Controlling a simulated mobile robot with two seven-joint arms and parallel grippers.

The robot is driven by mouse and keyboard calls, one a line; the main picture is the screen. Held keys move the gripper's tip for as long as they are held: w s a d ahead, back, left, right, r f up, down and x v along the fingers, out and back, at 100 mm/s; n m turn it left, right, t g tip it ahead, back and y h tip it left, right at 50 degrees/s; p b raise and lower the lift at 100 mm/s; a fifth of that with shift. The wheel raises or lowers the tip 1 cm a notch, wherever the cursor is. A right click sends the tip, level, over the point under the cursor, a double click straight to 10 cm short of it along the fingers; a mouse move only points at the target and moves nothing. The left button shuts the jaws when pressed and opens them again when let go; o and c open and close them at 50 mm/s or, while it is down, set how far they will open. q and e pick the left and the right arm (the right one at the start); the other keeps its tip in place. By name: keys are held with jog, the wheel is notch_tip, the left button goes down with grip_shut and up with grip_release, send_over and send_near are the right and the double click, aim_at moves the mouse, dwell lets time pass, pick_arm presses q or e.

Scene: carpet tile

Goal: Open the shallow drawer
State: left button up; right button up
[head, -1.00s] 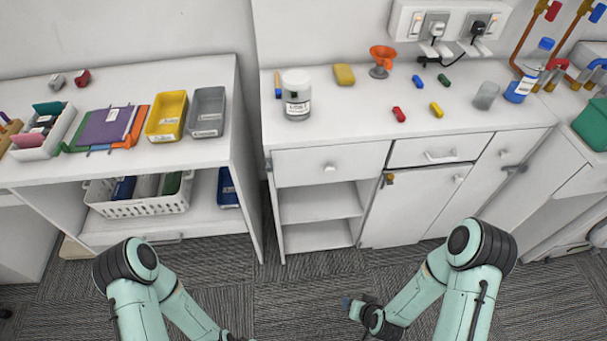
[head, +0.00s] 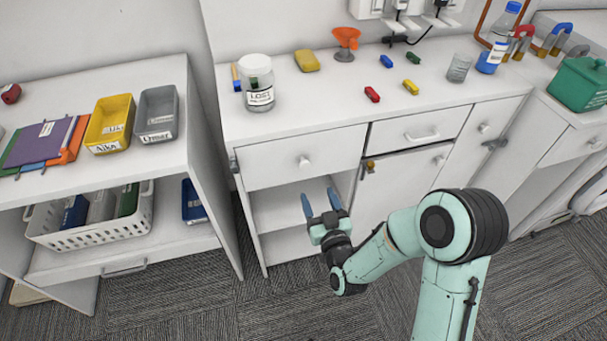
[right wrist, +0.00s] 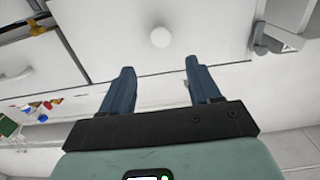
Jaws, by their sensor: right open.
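The white cabinet has a drawer front with a round knob (head: 305,160), closed flush above an open shelf. To its right is a second closed drawer front (head: 422,131), a little lower in height, with a bar handle. I cannot tell for certain which one is called shallow. My right gripper (head: 319,197) is open and empty in front of the open shelf, just below the knob drawer. In the right wrist view the knob (right wrist: 160,37) shows beyond the open gripper (right wrist: 157,68), roughly between its fingertips and apart from them. My left gripper is out of view.
The cabinet top holds a labelled jar (head: 257,83), a yellow sponge (head: 307,61), an orange funnel (head: 346,40) and several small coloured blocks. A brass latch (head: 369,167) is on the door beside the shelf. A table with bins (head: 157,115) stands left; carpet is clear in front.

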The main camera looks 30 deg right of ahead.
aim_at(305, 166)
jog(key=x, duration=1.1)
jog(key=shift+w+a, duration=0.1)
jog(key=shift+w, duration=0.1)
grip_shut()
